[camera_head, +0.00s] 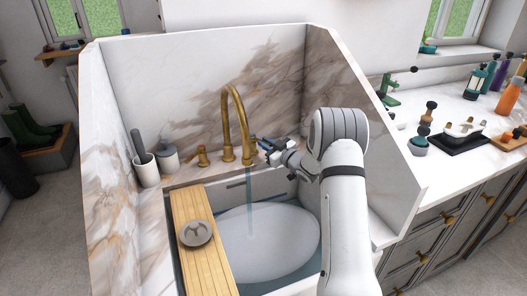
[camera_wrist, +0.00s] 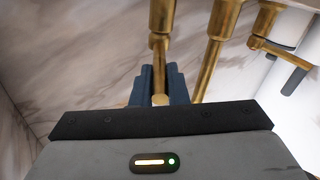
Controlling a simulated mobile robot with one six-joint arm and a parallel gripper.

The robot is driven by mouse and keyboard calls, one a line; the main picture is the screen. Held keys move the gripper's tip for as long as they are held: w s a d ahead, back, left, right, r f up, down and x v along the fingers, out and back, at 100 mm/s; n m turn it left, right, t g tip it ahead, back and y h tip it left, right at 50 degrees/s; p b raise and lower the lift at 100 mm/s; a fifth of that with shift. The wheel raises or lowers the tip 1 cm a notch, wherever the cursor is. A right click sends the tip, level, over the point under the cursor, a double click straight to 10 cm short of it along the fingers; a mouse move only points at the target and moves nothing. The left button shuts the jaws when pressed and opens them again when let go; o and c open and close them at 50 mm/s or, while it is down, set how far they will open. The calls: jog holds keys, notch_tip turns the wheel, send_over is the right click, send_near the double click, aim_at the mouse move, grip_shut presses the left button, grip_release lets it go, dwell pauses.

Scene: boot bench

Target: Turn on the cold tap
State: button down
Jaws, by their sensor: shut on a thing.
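A brass tap set stands at the back of the sink, with a tall curved spout (camera_head: 240,110) and a left lever handle (camera_head: 202,156). My gripper (camera_head: 267,145) is at the right side of the spout, where the right handle is mostly hidden. In the wrist view my gripper's blue fingers (camera_wrist: 160,82) are shut on a brass lever (camera_wrist: 160,99), one finger on each side. The other lever (camera_wrist: 282,52) shows apart from them at the right. A thin bluish stream of water (camera_head: 250,205) falls from the spout. I see no hot or cold mark.
The sink (camera_head: 308,268) holds a large pale oval dish (camera_head: 268,240). A wooden board (camera_head: 205,265) with a round grey drain plug (camera_head: 196,233) lies across its left side. Marble side walls enclose the sink. A brush holder (camera_head: 147,170) and grey pot (camera_head: 167,158) stand left.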

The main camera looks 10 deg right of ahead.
jog(key=shift+w+d+r+n+g+y, duration=0.1)
jog(key=shift+w+d+n+g+y, duration=0.15)
jog(key=shift+d+n+g+y, duration=0.3)
jog(key=shift+a, duration=0.15)
jog(key=c, duration=1.4)
grip_release()
jog(key=shift+c, duration=0.2)
jog(key=b+v, duration=0.1)
jog(key=v, duration=0.6)
jog(key=shift+s+d, duration=0.3)
